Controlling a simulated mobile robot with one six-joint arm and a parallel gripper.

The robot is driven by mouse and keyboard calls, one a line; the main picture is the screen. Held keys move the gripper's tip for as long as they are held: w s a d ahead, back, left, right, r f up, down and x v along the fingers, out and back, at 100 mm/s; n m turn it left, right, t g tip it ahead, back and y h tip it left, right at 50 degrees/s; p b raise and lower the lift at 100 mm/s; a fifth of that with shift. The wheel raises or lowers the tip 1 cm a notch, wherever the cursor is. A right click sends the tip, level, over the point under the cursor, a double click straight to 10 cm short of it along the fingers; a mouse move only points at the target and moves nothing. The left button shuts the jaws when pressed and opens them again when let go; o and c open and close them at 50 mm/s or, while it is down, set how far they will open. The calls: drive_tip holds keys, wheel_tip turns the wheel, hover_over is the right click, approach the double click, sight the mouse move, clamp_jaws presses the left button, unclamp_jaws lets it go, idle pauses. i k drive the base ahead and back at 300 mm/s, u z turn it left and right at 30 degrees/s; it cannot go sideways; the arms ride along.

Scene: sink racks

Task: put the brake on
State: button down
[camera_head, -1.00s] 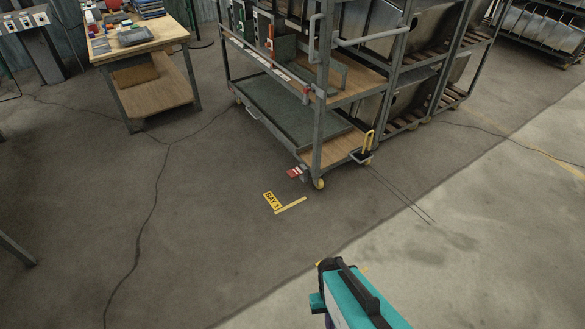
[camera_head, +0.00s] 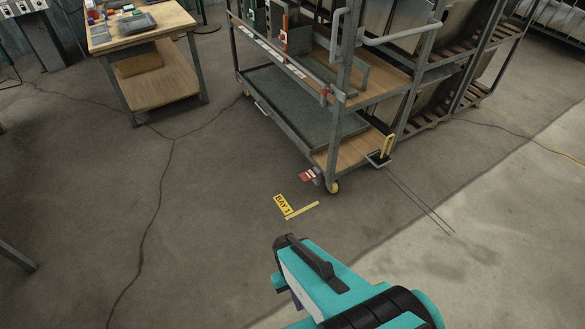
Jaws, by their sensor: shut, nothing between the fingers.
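The wheeled rack trolley (camera_head: 330,151) stands at the upper middle, its near corner toward me. A small red pedal with a pale marking (camera_head: 307,176) sticks out low beside the yellow caster (camera_head: 333,187); it looks like the brake. Its exact tilt is too small to tell. My teal arm (camera_head: 322,280) reaches in from the bottom, apart from the trolley and nearer to me than the pedal.
A yellow BAY 1 floor sign (camera_head: 282,206) and a yellow floor strip (camera_head: 303,211) lie before the pedal. A yellow upright handle (camera_head: 388,146) stands at the trolley's right corner. A wooden workbench (camera_head: 155,75) is at upper left. The floor at left centre is clear.

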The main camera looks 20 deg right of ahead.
sight(308, 176)
drive_tip(key=u, duration=0.3)
drive_tip(key=i, duration=0.9)
drive_tip(key=u, duration=0.1)
